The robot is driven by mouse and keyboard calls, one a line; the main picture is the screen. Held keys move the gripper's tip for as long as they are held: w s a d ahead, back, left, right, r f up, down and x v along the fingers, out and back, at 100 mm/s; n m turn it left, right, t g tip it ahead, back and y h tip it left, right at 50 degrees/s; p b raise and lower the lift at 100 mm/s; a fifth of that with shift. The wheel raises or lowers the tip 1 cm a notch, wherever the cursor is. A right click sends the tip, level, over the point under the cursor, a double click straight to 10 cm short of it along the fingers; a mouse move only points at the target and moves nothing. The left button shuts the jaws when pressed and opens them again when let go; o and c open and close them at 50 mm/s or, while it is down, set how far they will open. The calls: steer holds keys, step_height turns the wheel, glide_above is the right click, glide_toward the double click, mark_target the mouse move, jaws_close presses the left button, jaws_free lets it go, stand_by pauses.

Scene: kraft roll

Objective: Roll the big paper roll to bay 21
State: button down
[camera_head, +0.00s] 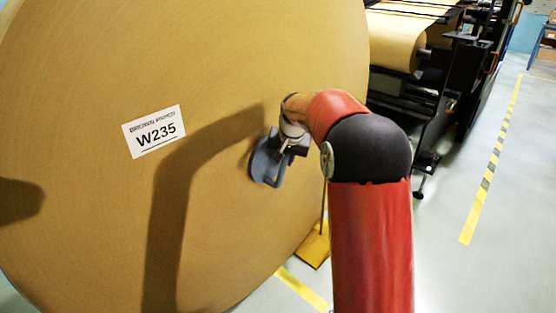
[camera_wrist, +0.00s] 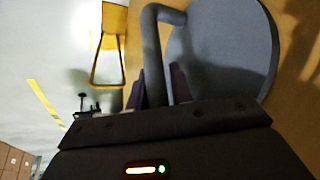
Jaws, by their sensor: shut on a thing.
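The big paper roll (camera_head: 85,75) stands on its edge with its tan flat face toward me and fills the left of the head view. A white label (camera_head: 154,132) on it reads W235. A grey-blue disc with a handle (camera_head: 264,165) sits against its face near the right edge; the disc (camera_wrist: 225,45) and its bent grey handle (camera_wrist: 151,45) also show in the wrist view. My gripper (camera_head: 286,147) is shut on the handle, with a dark finger on each side of the bar in the wrist view. No bay number is readable.
A yellow wedge-like piece (camera_head: 314,247) with an upright bar stands on the floor by the roll's lower right. A dark machine (camera_head: 425,95) with a smaller paper roll (camera_head: 393,42) stands behind. Yellow tape (camera_head: 478,200) marks the open grey floor at right.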

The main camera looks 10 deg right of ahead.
steer(key=d, duration=0.2)
steer(key=w+d, duration=0.1)
steer(key=shift+d+r, duration=0.15)
steer(key=shift+d, duration=0.2)
steer(key=c, duration=1.7)
jaws_free()
steer(key=shift+w, duration=0.1)
steer(key=o, duration=0.4)
steer(key=shift+d+r+m, duration=0.15)
steer(key=shift+d+m, duration=0.05)
steer(key=shift+m, duration=0.1)
steer(key=shift+a+r+t, duration=0.1)
steer(key=shift+t, duration=0.2)
steer(key=shift+s+r, duration=0.1)
steer(key=shift+s, duration=0.1)
steer(key=shift+s+a+v, duration=0.1)
steer(key=shift+a+v, duration=0.1)
steer(key=shift+v, duration=0.95)
steer(key=shift+s+a+v, duration=0.1)
steer(key=shift+a+v, duration=0.1)
steer(key=shift+v, duration=1)
steer(key=shift+s+a+v, duration=0.1)
steer(key=shift+a+v, duration=0.05)
steer(key=shift+v, duration=1)
